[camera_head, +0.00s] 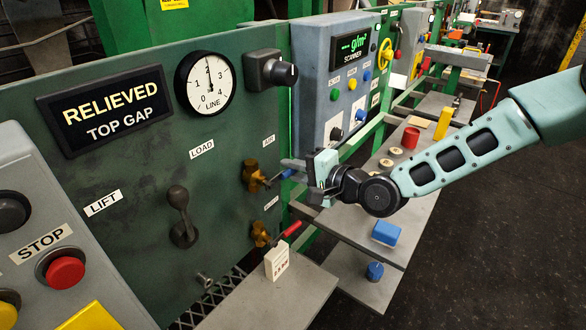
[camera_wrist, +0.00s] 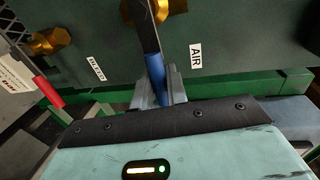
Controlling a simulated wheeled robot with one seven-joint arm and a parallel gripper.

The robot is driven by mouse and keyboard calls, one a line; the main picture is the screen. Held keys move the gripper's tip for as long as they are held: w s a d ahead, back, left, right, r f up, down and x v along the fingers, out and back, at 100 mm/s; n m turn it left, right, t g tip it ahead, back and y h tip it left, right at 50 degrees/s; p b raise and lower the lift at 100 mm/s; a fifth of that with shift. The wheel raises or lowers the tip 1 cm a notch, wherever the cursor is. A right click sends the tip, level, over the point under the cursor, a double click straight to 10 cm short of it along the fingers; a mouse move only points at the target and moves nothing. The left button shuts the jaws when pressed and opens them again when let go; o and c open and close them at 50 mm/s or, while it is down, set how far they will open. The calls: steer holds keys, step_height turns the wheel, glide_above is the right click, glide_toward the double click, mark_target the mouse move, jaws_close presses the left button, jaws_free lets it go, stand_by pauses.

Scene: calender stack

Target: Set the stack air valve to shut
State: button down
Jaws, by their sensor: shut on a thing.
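The stack air valve (camera_head: 253,176) is a brass body on the green panel, below the small AIR label (camera_head: 268,140). Its blue lever (camera_head: 287,174) sticks out to the right, roughly level, in the head view. My gripper (camera_head: 293,170) comes from the right and is shut on this lever. In the wrist view the blue lever (camera_wrist: 153,70) runs from the brass body (camera_wrist: 155,8) down between my gripper's fingers (camera_wrist: 158,92). The AIR label (camera_wrist: 195,57) is beside it. The lever's end is hidden by my gripper.
A second brass valve (camera_head: 260,234) with a red lever (camera_head: 291,229) is just below, near a white block (camera_head: 277,262) on a grey shelf. Dark floor (camera_head: 450,270) is clear at right.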

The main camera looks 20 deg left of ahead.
steer(key=shift+f, duration=0.1)
stand_by(0.3)
steer(key=c, duration=1.4)
jaws_free()
steer(key=shift+c, duration=0.2)
steer(key=b+v, duration=0.2)
steer(key=v, duration=1.5)
steer(key=shift+d+b, duration=0.25)
steer(key=shift+b, duration=0.15)
steer(key=shift+s, duration=0.1)
